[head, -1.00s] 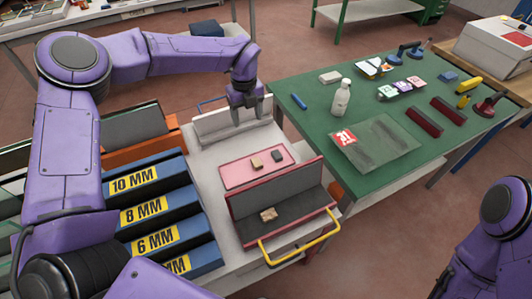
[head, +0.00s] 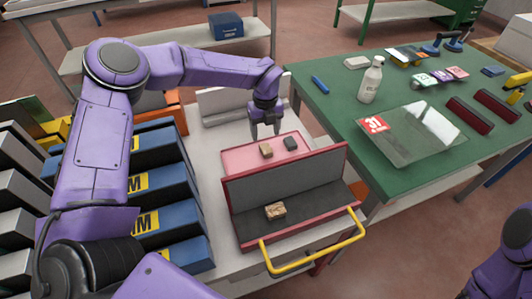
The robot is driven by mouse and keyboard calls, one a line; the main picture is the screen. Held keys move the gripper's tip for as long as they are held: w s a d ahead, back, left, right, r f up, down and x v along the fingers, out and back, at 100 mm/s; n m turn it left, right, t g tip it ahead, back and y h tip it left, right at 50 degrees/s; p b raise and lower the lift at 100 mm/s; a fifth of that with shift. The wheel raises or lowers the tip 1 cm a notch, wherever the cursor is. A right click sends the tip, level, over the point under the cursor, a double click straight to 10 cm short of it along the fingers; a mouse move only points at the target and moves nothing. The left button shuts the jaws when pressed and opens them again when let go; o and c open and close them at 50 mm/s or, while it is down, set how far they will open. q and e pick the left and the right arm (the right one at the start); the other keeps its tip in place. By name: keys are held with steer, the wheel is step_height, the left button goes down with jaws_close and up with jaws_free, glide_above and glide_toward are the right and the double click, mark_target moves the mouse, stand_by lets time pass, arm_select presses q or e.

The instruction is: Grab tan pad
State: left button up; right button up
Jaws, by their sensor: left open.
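A small tan pad (head: 266,150) lies on a pink mat (head: 238,163), with a dark grey pad (head: 290,143) to its right. Another tan block (head: 275,211) sits in the red-edged, grey-lined tray (head: 325,207) in front. My left gripper (head: 265,133) is open and empty, pointing down above the far edge of the pink mat, just beyond the tan pad. It appears apart from the pad. Part of my right arm shows at the lower right; its gripper is out of view.
The tray's upright back wall and yellow handle (head: 315,250) stand near the mat. Blue racks with yellow labels (head: 145,222) are at the left. A green table (head: 340,110) at the right holds a white bottle (head: 371,80) and a glass sheet (head: 425,138).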

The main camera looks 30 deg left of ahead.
mark_target(266, 148)
arm_select(q)
step_height(266, 148, down, 7)
steer(key=shift+d+r+p, duration=0.1)
steer(key=shift+p, duration=0.6)
steer(key=c, duration=1.1)
